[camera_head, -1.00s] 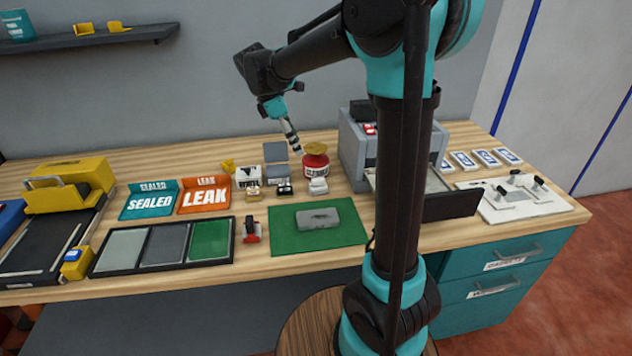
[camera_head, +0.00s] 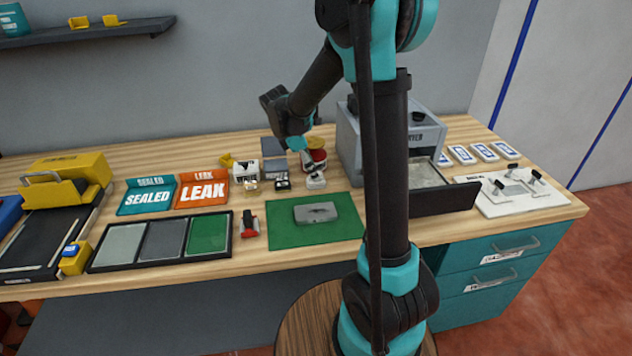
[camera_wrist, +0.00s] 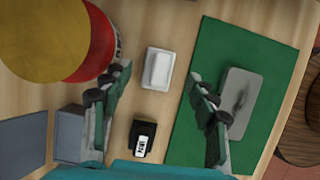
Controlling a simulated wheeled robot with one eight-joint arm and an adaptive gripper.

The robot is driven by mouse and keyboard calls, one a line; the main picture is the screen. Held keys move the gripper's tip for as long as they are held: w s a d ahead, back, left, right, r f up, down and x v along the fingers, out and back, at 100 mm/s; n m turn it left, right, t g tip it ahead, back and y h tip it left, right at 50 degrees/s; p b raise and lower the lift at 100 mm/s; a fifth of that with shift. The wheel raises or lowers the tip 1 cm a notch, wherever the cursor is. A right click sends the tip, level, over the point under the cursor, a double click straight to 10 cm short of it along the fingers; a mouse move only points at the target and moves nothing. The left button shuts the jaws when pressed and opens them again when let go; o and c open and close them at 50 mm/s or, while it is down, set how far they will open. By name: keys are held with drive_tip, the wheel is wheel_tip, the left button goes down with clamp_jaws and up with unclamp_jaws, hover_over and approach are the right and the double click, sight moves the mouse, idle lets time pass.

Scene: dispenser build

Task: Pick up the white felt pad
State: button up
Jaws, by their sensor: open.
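The white felt pad (camera_wrist: 157,68) is a small pale block on the wood tabletop in the wrist view. In the head view the white pad (camera_head: 316,182) is at the right end of a row of small items, just behind the green mat. My gripper (camera_wrist: 160,80) is open and empty, with its fingers to the left and right of the pad in the wrist view. In the head view my gripper (camera_head: 311,170) is close above the pad and partly covers it. I cannot tell the exact gap.
A red jar with a yellow lid (camera_wrist: 45,40) stands close to the left finger. A small black block (camera_wrist: 143,140) lies beside the pad. The green mat (camera_wrist: 195,130) bears a grey block (camera_wrist: 240,100). A grey machine (camera_head: 352,140) stands right of the jar.

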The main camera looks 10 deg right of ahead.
drive_tip(key=shift+x, duration=1.7)
drive_tip(key=shift+r, duration=0.1)
drive_tip(key=c, duration=1.2)
